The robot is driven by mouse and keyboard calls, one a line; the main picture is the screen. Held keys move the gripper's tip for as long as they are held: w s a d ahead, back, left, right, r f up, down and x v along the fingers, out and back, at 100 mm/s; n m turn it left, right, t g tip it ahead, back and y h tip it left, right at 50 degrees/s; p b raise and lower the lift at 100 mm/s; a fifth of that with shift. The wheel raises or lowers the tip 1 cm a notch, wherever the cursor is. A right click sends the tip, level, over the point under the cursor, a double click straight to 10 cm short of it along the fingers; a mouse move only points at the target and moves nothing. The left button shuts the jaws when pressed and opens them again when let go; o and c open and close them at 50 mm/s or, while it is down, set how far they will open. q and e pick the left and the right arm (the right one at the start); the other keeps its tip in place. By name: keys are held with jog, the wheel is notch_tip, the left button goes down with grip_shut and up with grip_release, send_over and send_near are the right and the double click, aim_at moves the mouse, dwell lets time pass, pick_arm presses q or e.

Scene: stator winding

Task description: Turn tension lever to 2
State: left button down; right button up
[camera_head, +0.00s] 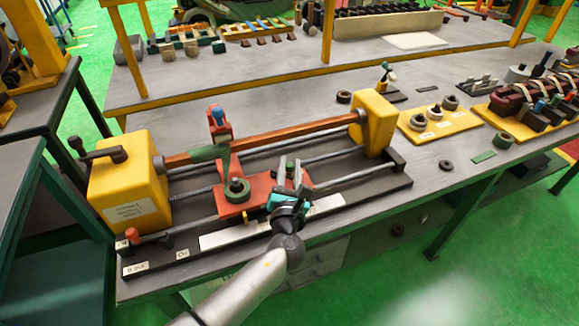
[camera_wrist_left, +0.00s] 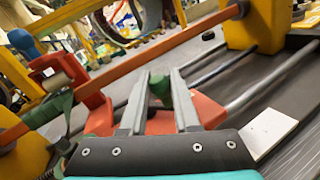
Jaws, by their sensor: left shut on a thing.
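The winding machine stands on the grey table with an orange-red carriage (camera_head: 232,207) on its rails. My left gripper (camera_head: 290,168) reaches in from the front, over the right part of the carriage. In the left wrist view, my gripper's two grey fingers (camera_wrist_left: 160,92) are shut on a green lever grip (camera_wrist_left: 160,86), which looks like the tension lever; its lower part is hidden. A dark knob with a green ring (camera_head: 237,188) sits on the carriage to the left of the gripper. I cannot read any number scale. My right gripper is not in view.
A red post with a blue knob (camera_head: 218,114) rises behind the carriage, beside the long orange bar (camera_head: 290,133). A yellow headstock (camera_head: 128,180) with a crank is at left, a yellow end block (camera_head: 373,123) at right. A yellow ring tray (camera_head: 438,122) is farther right.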

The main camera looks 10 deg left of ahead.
pick_arm(q)
jog(key=shift+a, duration=0.1)
jog(key=c, duration=0.6)
grip_release()
jog(key=shift+c, duration=0.2)
jog(key=s+d, duration=0.3)
jog(key=s, duration=1.2)
jog(key=shift+p, duration=0.35)
